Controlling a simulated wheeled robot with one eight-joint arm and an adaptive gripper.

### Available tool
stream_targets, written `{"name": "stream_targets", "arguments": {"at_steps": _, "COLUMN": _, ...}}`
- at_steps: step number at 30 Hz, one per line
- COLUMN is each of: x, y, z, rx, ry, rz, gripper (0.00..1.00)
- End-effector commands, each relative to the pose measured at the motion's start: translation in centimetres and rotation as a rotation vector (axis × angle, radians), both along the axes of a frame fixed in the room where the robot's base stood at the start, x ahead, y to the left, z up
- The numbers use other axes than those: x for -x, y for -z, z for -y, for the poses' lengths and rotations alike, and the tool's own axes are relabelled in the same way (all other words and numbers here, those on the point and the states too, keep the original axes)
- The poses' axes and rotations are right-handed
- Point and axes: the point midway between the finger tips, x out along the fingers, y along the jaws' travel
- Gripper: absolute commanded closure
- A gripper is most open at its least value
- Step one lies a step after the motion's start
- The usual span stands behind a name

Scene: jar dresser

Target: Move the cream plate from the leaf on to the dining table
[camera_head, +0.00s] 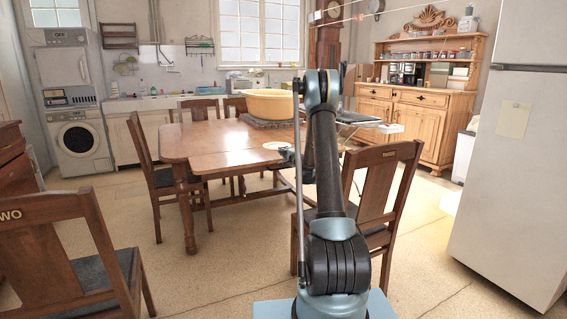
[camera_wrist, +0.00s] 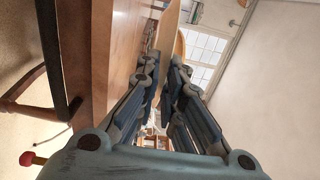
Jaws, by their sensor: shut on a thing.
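The cream plate (camera_head: 277,145) shows as a pale disc over the near right part of the dining table (camera_head: 205,140). My gripper (camera_head: 286,153) is at its near right edge, partly hidden by my arm. In the wrist view my gripper's fingers (camera_wrist: 162,72) are closed on the plate (camera_wrist: 168,28), seen nearly edge-on beyond the fingertips. The brown table top (camera_wrist: 115,50) lies beside it on the left of that view. I cannot tell whether the plate touches the table.
A yellow basin (camera_head: 270,103) stands on the table behind the plate. Chairs stand around the table, one (camera_head: 385,195) just right of my arm and one (camera_head: 75,250) at the near left. A fridge (camera_head: 515,150) stands at the right. The table's left part is bare.

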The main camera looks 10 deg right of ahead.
Motion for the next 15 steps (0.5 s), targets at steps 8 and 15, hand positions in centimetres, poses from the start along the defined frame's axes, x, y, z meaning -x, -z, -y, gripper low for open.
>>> {"name": "stream_targets", "arguments": {"at_steps": 8, "x": 0.0, "y": 1.8, "z": 0.0, "rx": 0.0, "ry": 0.001, "rz": 0.0, "gripper": 1.0}}
{"name": "stream_targets", "arguments": {"at_steps": 15, "x": 0.0, "y": 4.5, "z": 0.0, "rx": 0.0, "ry": 0.001, "rz": 0.0, "gripper": 1.0}}
